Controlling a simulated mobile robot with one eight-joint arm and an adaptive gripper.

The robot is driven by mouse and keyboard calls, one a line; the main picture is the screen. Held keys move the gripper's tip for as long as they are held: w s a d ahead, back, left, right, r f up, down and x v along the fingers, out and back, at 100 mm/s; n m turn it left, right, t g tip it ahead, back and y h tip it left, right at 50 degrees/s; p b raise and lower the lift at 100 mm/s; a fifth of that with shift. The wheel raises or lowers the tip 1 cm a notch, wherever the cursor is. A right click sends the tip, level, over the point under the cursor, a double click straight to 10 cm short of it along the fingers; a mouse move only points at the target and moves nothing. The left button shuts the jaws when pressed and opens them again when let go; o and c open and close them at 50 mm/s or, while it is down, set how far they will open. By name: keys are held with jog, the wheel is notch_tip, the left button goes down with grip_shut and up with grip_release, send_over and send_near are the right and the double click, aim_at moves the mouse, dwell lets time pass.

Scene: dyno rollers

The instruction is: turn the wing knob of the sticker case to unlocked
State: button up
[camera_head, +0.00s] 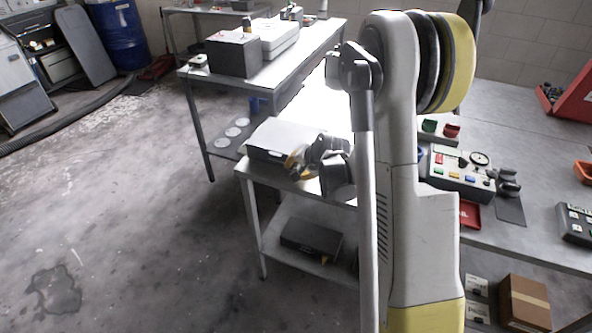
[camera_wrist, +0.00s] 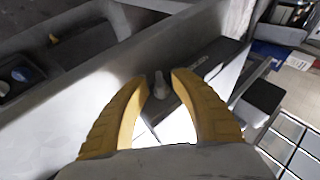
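The sticker case (camera_head: 285,134) is a box with a pale top and dark front on the small table, left of my arm in the head view. In the wrist view its dark front (camera_wrist: 205,66) has small pale lettering. A small grey wing knob (camera_wrist: 161,86) sticks out from the dark front. My gripper (camera_wrist: 160,79) has two yellow fingers, open, with the knob between their tips and a gap on both sides. In the head view my gripper (camera_head: 298,162) is at the case's front right corner, and the knob is hidden there.
A dark box (camera_head: 312,238) lies on the small table's lower shelf. A longer table (camera_head: 300,60) behind carries a dark box (camera_head: 234,54) and a pale case. At right, a workbench (camera_head: 520,240) holds a control panel (camera_head: 460,170) and bins.

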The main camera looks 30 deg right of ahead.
grip_shut()
jog(key=shift+b, duration=0.4)
jog(key=shift+d+f+t+y+b, duration=0.15)
jog(key=shift+t+y+b, duration=0.25)
jog(key=shift+t+b, duration=0.35)
jog(key=m+t+y+b, duration=0.1)
jog(key=b, duration=0.1)
jog(key=shift+s+f+t+b, duration=0.1)
jog(key=shift+t+b, duration=0.15)
jog(key=shift+b, duration=0.05)
jog(key=shift+d+m+t+y+b, duration=0.1)
jog(key=shift+m+t+y+b, duration=0.4)
jog(key=shift+t, duration=0.8)
jog(key=shift+o, duration=0.4)
grip_release()
